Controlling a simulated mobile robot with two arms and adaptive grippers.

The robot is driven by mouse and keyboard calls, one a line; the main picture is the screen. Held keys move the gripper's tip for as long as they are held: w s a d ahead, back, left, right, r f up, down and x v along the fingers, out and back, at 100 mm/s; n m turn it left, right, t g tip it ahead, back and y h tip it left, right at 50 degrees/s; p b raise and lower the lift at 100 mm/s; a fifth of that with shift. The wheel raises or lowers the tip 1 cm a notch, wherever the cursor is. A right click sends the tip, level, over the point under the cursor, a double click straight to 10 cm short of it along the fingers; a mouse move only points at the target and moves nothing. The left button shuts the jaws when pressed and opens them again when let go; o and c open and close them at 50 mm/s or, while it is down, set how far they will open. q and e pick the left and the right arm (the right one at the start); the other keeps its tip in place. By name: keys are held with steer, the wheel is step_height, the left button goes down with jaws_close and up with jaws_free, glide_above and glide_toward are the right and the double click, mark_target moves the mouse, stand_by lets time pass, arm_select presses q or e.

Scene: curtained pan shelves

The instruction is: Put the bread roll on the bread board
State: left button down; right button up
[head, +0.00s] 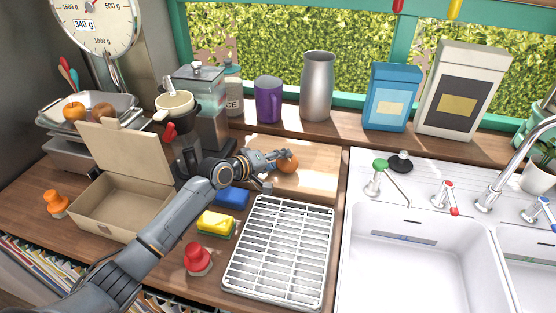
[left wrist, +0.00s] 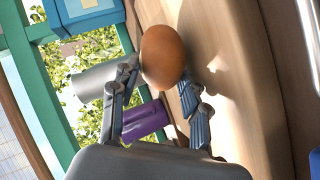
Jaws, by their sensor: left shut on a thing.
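The round brown bread roll (head: 288,163) is between the fingertips of my left gripper (head: 279,160), which is shut on it. The left wrist view also shows the roll (left wrist: 162,56) at the ends of the fingers (left wrist: 158,88). The pale wooden bread board (head: 310,181) lies on the counter below the roll, left of the sink; it also shows in the left wrist view (left wrist: 238,50). The roll is over the board, but I cannot tell whether it touches it. My right gripper is not in view.
A metal rack (head: 277,250), a blue sponge (head: 232,197) and a yellow sponge (head: 216,222) lie in front of the board. An open cardboard box (head: 122,208) stands left. The board's right part is clear.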

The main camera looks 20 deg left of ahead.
arm_select(q)
steer(key=shift+s+f, duration=0.1)
steer(key=shift+f, duration=0.15)
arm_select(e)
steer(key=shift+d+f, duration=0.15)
arm_select(q)
steer(key=c, duration=0.9)
jaws_free()
steer(key=shift+c, duration=0.2)
steer(key=o, duration=0.3)
steer(key=shift+f, duration=0.1)
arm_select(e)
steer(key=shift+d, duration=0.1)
arm_select(q)
steer(key=shift+o, duration=0.2)
steer(key=v, duration=1.2)
steer(key=shift+d, duration=0.1)
jaws_close()
